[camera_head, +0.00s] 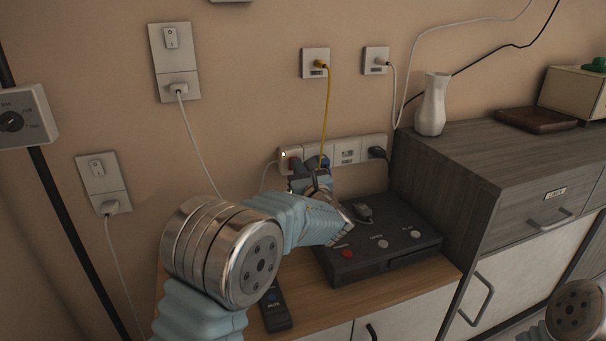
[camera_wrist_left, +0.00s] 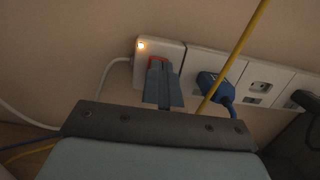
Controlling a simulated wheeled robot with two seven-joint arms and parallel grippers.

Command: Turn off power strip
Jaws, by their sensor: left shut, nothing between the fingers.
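The white power strip (camera_head: 347,152) is fixed to the wall behind the low cabinet. In the left wrist view, the left end of the strip (camera_wrist_left: 143,74) has a lit orange light (camera_wrist_left: 141,45) and a red switch (camera_wrist_left: 157,62). My left gripper (camera_head: 312,180) is shut and empty, with its tips at the strip's left end. In the left wrist view the closed fingers (camera_wrist_left: 162,70) cover most of the red switch. I cannot tell whether they touch it. My right gripper is out of view; only part of my right arm shows at the lower right.
A black plug (camera_head: 377,153) is farther right. A dark console box (camera_head: 385,240) and a remote (camera_head: 274,311) lie on the cabinet top. A white vase (camera_head: 432,105) stands on the grey dresser (camera_head: 450,165).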

